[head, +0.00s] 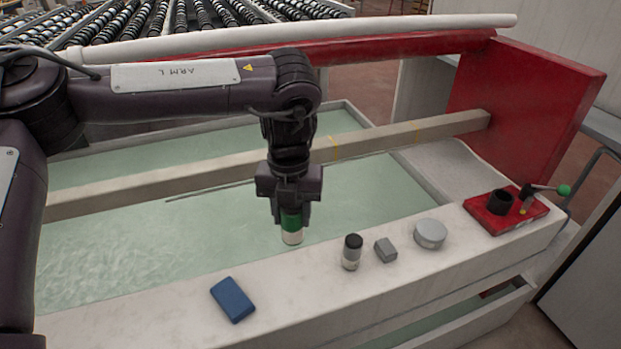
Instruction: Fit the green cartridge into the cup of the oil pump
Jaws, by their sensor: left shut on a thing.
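My left gripper (290,205) points straight down and is shut on the green cartridge (291,228), which has a green upper part and a pale lower end. It holds the cartridge upright over the water tank, just behind the white ledge. The oil pump (487,219) stands on the right end of the ledge, on a red base. Its black cup (500,202) opens upward and looks empty, though its inside is dark. A lever with a green knob (564,190) is beside the cup. The cartridge is well to the left of the cup. My right gripper is not in view.
On the ledge (300,290) are a blue block (232,299), a black-capped bottle (351,252), a small grey block (386,250) and a round grey tin (430,233). The bottle, block and tin stand between cartridge and pump. A beam (390,140) crosses the tank behind.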

